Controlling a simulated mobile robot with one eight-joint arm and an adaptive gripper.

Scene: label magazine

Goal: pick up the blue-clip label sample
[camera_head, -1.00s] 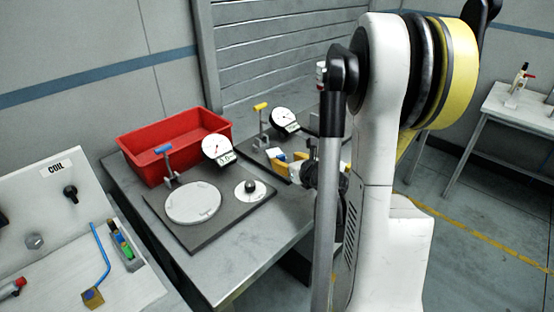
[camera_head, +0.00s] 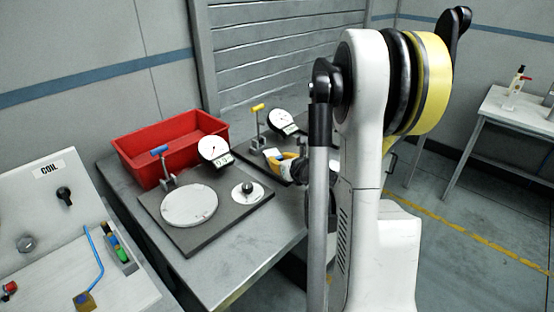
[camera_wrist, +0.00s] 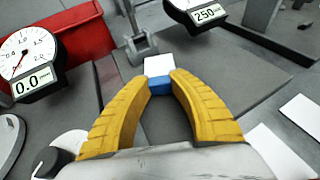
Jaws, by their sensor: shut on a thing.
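The blue-clip label sample is a small white label block with a blue clip (camera_wrist: 159,86) at its near edge, in the middle of the wrist view. My gripper (camera_wrist: 161,79) has two yellow ribbed fingers, and their tips close on the sides of the blue clip. The white label sticks out beyond the tips. In the head view my gripper (camera_head: 283,157) is over the rear dark plate, with the small white sample at its tips. My arm hides part of that area.
A red bin (camera_head: 140,164) stands at the back left. A dial gauge (camera_head: 214,150) and a dark plate with a round white disc (camera_head: 189,205) are in front. Another gauge (camera_head: 281,122) stands farther back. Several white cards (camera_wrist: 265,151) lie at the right of the wrist view.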

